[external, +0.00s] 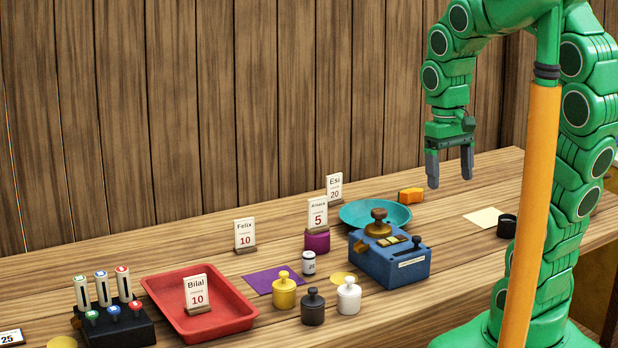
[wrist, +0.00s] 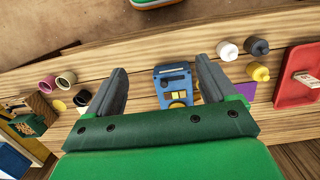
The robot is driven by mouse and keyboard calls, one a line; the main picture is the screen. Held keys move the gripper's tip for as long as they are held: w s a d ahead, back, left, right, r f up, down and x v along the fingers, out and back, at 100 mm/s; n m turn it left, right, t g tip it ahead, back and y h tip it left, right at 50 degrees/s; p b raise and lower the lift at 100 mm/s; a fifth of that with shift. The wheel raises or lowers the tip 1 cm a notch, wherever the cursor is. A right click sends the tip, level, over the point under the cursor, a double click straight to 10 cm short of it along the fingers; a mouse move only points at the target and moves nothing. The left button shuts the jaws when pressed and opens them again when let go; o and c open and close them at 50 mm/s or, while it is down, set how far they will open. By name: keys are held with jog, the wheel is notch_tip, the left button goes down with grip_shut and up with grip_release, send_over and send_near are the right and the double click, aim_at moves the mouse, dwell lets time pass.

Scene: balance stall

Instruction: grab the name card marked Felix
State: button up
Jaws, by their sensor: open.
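The name card marked Felix (external: 245,233) is a small white card with a red 10, upright in a dark wooden foot. It stands on the wooden counter behind the red tray, left of the middle in the external view. My gripper (external: 450,170) is open and empty, raised above the counter's right part, well to the right of the Felix card. In the wrist view my gripper (wrist: 160,85) shows its two grey fingers spread apart, with the blue balance box between them further off. I cannot make out the Felix card in the wrist view.
Other cards stand near: Bilal (external: 198,293) in the red tray (external: 240,312), Esi (external: 334,187), and another card (external: 318,214) on a purple block (external: 317,241). A blue balance (external: 392,262), teal dish (external: 400,214) and several weights crowd the middle. Counter left of Felix is clear.

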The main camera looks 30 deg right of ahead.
jog(key=w+a, duration=0.3)
jog(key=w, duration=0.9)
jog(key=t, duration=0.1)
send_over(244, 219)
jog(key=d, duration=0.1)
notch_tip(244, 219, down, 17)
jog(key=shift+a+f+m, duration=0.3)
jog(key=shift+f, duration=0.6)
jog(key=shift+w+a+f, duration=0.1)
jog(key=shift+f, duration=1.75)
jog(key=shift+a+f, duration=0.1)
jog(key=shift+f, duration=1.7)
jog(key=c, duration=1.1)
